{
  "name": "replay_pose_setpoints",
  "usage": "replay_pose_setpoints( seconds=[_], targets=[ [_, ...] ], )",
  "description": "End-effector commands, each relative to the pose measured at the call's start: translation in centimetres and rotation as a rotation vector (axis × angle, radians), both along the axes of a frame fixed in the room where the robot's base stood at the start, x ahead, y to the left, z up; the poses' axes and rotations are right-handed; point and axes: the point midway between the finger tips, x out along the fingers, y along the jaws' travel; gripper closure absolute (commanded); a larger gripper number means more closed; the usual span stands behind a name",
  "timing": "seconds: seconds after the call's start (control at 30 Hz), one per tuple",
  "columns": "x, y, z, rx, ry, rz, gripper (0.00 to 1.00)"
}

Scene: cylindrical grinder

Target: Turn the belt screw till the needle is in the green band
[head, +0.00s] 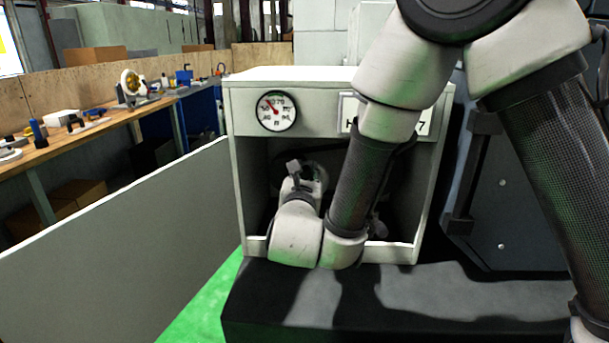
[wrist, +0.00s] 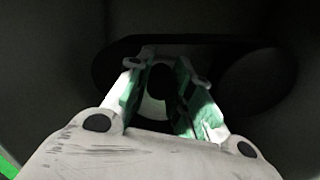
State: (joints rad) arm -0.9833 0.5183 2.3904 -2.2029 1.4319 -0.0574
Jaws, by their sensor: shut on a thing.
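The gauge (head: 277,112) is a round white dial on the upper left front of the pale cabinet. Its red needle points to the upper left; I cannot make out the green band at this size. My gripper (wrist: 160,82) is inside the open cabinet, its two fingers closed around a dark, rounded piece, the belt screw (wrist: 160,76). Much of the screw is hidden by the fingers and shadow. In the head view my wrist and forearm cover the screw and the cabinet's middle.
The cabinet (head: 233,150) has side walls and a low front lip close around my arm. Its open door (head: 120,235) stands out to the left. A dark belt loop (wrist: 110,75) lies behind the gripper. A workbench (head: 100,125) with tools stands at the far left.

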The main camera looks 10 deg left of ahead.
Motion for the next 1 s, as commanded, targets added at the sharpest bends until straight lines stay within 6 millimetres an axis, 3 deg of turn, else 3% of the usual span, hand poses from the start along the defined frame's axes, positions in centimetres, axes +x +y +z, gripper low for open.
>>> replay_pose_setpoints(
  seconds=[0.3,0.33,0.43,0.77,0.87,1.0],
  targets=[
    [0.0,-0.1,0.0,-0.001,0.000,-0.001,1.00],
    [0.0,-0.1,0.0,-0.001,0.000,-0.001,0.73],
    [0.0,0.0,0.0,-0.001,0.000,-0.001,0.56],
    [-0.2,0.0,0.0,-0.001,0.001,0.000,0.56],
    [-1.2,0.0,-0.1,-0.002,0.002,0.001,0.56],
    [-4.0,-0.1,-0.1,-0.003,0.001,0.005,0.56]
  ],
)
